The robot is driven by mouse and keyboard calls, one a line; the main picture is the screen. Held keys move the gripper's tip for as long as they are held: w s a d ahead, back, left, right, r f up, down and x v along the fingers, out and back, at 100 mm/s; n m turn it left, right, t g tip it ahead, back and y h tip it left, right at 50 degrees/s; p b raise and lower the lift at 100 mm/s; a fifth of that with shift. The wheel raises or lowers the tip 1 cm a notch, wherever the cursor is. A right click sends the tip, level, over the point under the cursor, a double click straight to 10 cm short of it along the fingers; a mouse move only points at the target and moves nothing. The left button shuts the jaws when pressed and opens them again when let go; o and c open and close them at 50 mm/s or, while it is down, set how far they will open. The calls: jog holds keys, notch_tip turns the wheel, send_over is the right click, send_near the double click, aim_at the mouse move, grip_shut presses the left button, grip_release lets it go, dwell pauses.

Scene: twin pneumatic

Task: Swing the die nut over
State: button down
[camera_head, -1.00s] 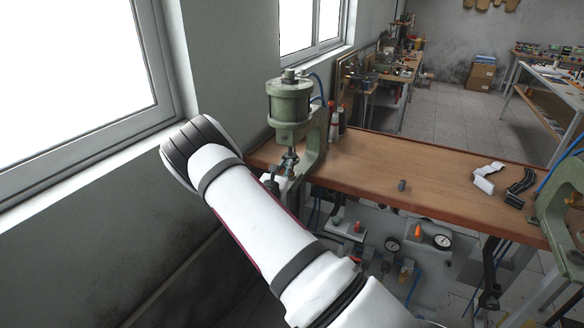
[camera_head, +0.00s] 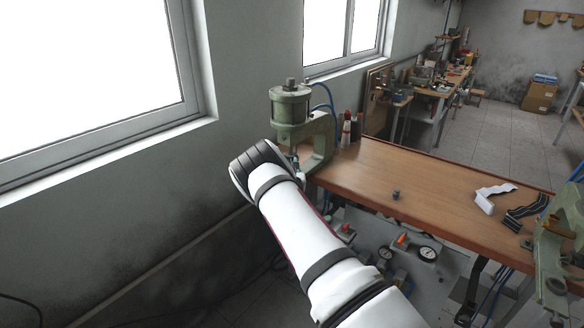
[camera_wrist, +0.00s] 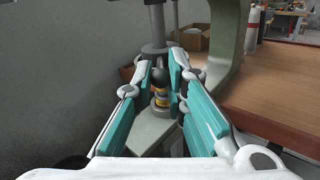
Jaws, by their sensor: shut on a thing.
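The green pneumatic press (camera_head: 290,106) stands at the left end of the bench, with its ram (camera_wrist: 154,28) upright in the wrist view. Below the ram, a dark round knob (camera_wrist: 160,77) sits above yellow and metal rings (camera_wrist: 161,100). I cannot tell for certain whether this is the die nut. My gripper (camera_wrist: 164,68) has its teal-padded fingers on either side of the knob and is shut on it. The exact contact is hard to see. In the head view my wrist hides most of the gripper and the press's lower part.
A second green press (camera_head: 560,240) stands at the right. Bottles (camera_head: 346,130) stand beside the first press. The wall is close on the left; gauges (camera_head: 428,254) sit below the bench.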

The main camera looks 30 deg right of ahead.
dwell(0.3)
jog(key=c, duration=1.6)
grip_release()
jog(key=shift+d, duration=0.1)
jog(key=shift+o, duration=0.2)
jog(key=v, duration=1.2)
